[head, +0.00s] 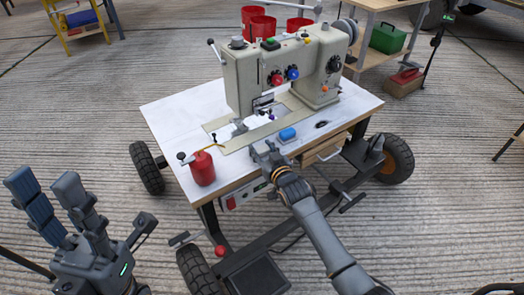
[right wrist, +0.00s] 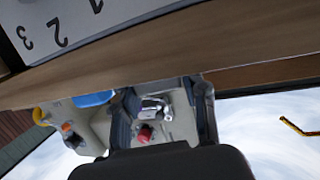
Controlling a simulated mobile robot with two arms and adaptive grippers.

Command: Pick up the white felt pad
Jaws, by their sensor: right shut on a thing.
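A white patch (head: 258,121) lies under the needle area of the beige sewing machine (head: 296,72) in the head view. It may be the white felt pad, but it is too small to tell. My right gripper (head: 264,150) is at the table's front edge, left of the blue block (head: 287,134). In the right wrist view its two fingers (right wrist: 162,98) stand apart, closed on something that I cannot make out. My left gripper (head: 50,205) is open and empty, off the table at the lower left.
The white-topped wheeled table (head: 170,115) carries a red can (head: 202,168) at its front left corner. A wooden drawer (head: 325,149) shows under the front edge. A side table (head: 372,58) stands at the back right with a green toolbox (head: 388,38). The floor around is mostly open.

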